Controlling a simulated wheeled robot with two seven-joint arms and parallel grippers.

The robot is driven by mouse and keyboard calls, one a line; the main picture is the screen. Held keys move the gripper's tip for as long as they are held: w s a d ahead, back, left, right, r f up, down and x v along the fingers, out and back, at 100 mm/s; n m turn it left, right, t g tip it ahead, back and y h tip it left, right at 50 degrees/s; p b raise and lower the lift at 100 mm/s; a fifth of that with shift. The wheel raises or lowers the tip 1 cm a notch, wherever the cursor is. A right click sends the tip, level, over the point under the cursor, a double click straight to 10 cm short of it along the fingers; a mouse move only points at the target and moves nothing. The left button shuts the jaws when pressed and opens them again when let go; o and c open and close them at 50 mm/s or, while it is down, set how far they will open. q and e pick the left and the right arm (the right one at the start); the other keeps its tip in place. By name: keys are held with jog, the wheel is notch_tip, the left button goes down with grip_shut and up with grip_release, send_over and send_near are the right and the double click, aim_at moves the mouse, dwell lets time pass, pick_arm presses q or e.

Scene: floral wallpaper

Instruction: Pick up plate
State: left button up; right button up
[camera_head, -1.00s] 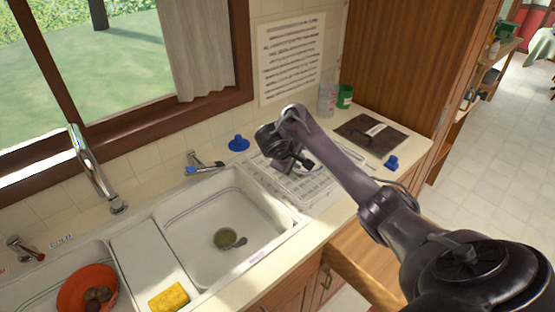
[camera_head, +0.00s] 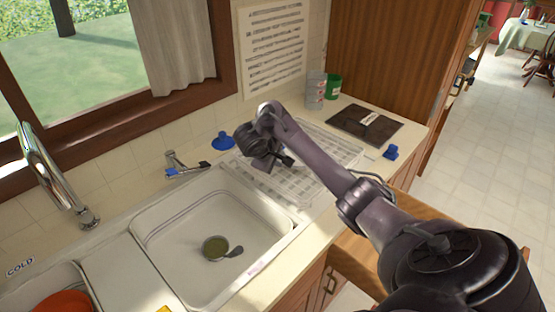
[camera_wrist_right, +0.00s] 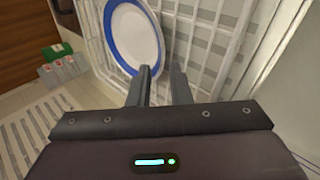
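The plate (camera_wrist_right: 146,35) is white with a blue rim and shows in the right wrist view, standing tilted against the white dish rack (camera_wrist_right: 205,45). My right gripper (camera_wrist_right: 160,75) has its two fingers apart, with the plate's lower edge close by the left finger. I cannot tell whether the finger touches it. In the head view my right gripper (camera_head: 285,160) is over the dish rack (camera_head: 325,150) to the right of the sink, and my arm hides the plate there. My left gripper is not in view.
A blue plunger-like thing (camera_head: 222,141) stands behind the rack. Cans (camera_head: 316,90), a green container (camera_head: 333,87), a dark board (camera_head: 365,126) and a blue item (camera_head: 391,152) stand beyond it on the counter.

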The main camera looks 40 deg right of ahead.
aim_at(287, 172)
jog(key=shift+d+f+b, duration=0.15)
jog(key=shift+f+b, duration=0.15)
jog(key=shift+b, duration=0.15)
jog(key=b+x, duration=0.4)
jog(key=x, duration=0.1)
jog(key=shift+w+d+f, duration=0.1)
jog(key=shift+d+f, duration=0.2)
jog(key=shift+w+d+f+b, duration=0.2)
jog(key=shift+d+f+b, duration=0.1)
jog(key=shift+d+f, duration=0.2)
grip_shut()
